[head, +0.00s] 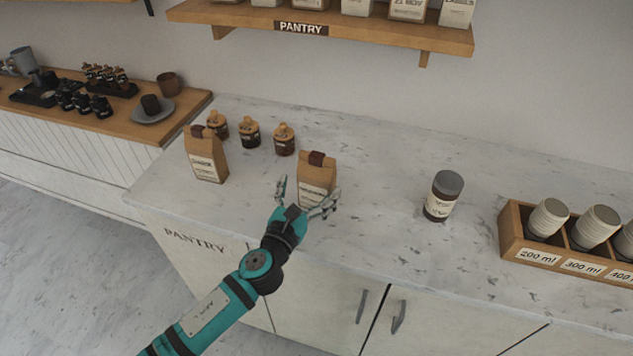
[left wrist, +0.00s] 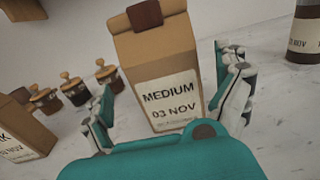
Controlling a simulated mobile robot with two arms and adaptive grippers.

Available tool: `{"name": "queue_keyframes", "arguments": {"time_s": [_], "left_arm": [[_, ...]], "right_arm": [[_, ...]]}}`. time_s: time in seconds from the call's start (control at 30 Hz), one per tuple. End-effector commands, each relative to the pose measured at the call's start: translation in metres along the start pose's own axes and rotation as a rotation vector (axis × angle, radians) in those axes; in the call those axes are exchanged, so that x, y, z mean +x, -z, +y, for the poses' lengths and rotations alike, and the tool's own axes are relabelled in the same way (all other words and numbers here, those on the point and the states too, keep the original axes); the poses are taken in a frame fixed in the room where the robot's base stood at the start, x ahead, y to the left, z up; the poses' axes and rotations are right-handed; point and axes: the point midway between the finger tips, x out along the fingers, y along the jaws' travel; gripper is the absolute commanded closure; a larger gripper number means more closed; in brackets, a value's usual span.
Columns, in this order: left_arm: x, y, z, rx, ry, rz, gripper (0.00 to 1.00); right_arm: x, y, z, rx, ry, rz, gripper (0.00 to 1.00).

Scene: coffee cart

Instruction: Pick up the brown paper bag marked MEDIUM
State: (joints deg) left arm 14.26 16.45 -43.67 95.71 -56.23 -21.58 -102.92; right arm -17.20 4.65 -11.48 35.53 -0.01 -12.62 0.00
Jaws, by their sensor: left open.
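The brown paper bag marked MEDIUM (head: 317,176) stands upright on the marble counter, with a dark brown clip on its folded top. Its label reads "MEDIUM 03 NOV" in the left wrist view (left wrist: 160,75). My left gripper (head: 308,196) is open right in front of the bag. In the left wrist view the gripper's fingers show on either side of the bag's lower part, with gaps to it. A second brown bag (head: 206,157) stands to the left on the counter; its label is only partly readable. My right gripper is not in view.
Several small jars with wooden tops (head: 249,132) stand behind the bags. A dark jar with a grey lid (head: 443,196) stands to the right. A wooden cup crate (head: 514,236) is at the far right. A shelf marked PANTRY (head: 370,30) hangs above. The counter between bag and jar is clear.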

Motion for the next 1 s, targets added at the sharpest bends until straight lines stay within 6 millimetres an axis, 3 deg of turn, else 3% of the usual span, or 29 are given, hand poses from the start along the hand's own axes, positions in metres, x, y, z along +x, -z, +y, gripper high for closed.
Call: {"name": "queue_keyframes", "arguments": {"time_s": [0.23, 0.53, 1.0], "left_arm": [[0.036, -0.004, -0.003, 0.0, 0.0, -0.001, 0.0], [0.041, -0.004, -0.002, 0.001, 0.0, 0.0, 0.0], [0.041, -0.003, -0.002, 0.0, 0.0, 0.001, 0.58]], "right_arm": [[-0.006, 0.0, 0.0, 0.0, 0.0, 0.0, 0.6], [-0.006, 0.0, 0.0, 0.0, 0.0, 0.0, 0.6], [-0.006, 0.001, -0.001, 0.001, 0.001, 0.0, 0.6]]}}
